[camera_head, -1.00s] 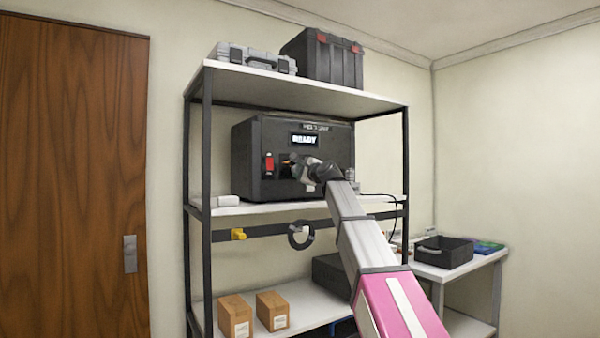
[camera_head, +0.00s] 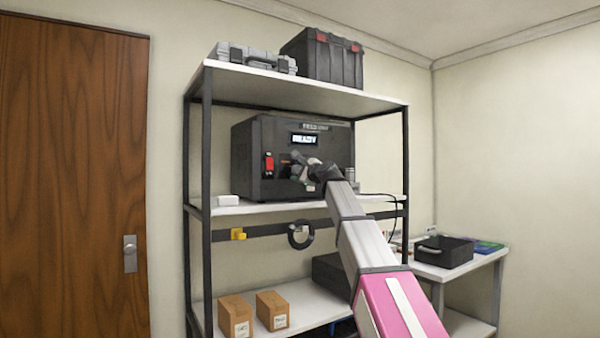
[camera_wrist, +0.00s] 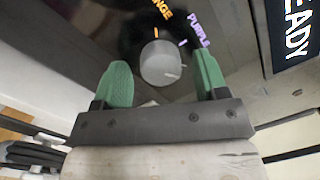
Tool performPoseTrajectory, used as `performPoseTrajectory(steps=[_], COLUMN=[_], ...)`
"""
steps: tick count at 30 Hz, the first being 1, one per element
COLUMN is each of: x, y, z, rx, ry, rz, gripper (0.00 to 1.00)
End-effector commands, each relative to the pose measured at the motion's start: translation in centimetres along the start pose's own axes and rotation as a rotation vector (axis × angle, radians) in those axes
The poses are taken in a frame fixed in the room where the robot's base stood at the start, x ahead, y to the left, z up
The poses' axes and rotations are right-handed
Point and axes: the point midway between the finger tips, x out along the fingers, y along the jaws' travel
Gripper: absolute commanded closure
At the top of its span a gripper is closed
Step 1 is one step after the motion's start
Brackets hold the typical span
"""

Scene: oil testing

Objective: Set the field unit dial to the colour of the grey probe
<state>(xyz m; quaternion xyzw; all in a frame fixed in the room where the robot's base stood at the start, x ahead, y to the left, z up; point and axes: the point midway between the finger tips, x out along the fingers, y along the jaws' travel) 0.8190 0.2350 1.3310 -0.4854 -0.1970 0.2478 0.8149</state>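The field unit (camera_head: 252,140) is a black box on the middle shelf, with a lit READY display (camera_head: 304,139); the display also shows in the wrist view (camera_wrist: 293,30). Its dial (camera_wrist: 160,68) is a round grey knob with a small light mark on its face. Orange and purple labels stand beyond the knob. My gripper (camera_head: 297,166) is at the unit's front panel. In the wrist view its green fingers (camera_wrist: 160,76) are open on either side of the knob, with a visible gap on each side. I cannot make out the grey probe.
A red switch (camera_head: 269,164) is left of the dial. A white block (camera_head: 228,200) lies on the shelf's left end. The rail below has a yellow holder (camera_head: 238,234) and a black ring (camera_head: 300,236). Cardboard boxes (camera_head: 235,316) are on the lower shelf. A black tray (camera_head: 444,252) is at right.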

Motion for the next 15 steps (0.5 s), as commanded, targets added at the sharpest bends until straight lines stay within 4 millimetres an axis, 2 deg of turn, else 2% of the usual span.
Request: performPoseTrajectory(steps=[8, 15], x=[-0.3, -2.9], y=[0.0, 0.1], z=[0.0, 0.1], rx=[-0.001, -0.001], ry=[0.0, 0.0], rz=[-0.001, -0.003], gripper=[0.33, 0.33])
